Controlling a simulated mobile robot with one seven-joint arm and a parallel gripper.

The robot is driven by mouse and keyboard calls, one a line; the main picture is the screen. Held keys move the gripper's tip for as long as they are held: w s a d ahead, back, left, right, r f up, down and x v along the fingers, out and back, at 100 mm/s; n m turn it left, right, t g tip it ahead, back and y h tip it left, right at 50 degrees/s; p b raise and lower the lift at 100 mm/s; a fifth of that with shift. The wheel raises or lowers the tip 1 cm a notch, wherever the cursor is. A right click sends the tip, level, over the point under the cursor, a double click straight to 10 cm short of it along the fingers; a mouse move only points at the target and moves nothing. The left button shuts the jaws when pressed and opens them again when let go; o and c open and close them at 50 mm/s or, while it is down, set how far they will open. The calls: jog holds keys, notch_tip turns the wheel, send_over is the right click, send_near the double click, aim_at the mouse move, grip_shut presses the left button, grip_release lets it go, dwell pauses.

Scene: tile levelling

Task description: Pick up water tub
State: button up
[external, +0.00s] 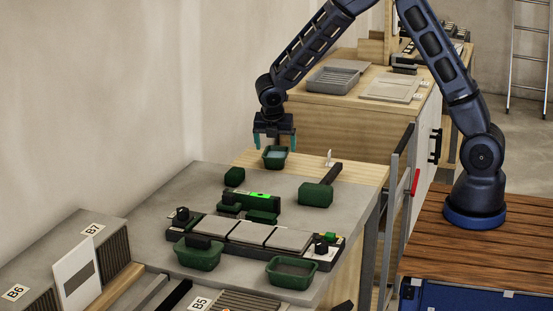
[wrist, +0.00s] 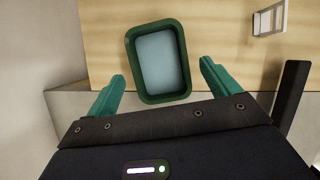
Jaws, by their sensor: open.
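The water tub (external: 275,157) is a small dark green rectangular tub at the far end of the grey worktop, on the wooden strip. In the wrist view the tub (wrist: 158,62) shows from above with pale blue water inside its green rim. My gripper (external: 274,142) points down just above the tub in the external view. In the wrist view my teal fingers (wrist: 160,85) are spread apart, one to each side of the tub's near half. Nothing is held. Whether the fingertips have reached rim height, I cannot tell.
Two more green tubs (external: 198,254) (external: 291,272) stand at the front by the grey tiles (external: 289,239). A small white item (wrist: 270,18) stands right of the tub.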

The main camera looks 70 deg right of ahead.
aim_at(276, 154)
jog(key=shift+x, duration=2.1)
jog(key=shift+f, duration=0.15)
jog(key=shift+c, duration=0.2)
jog(key=c, duration=1.1)
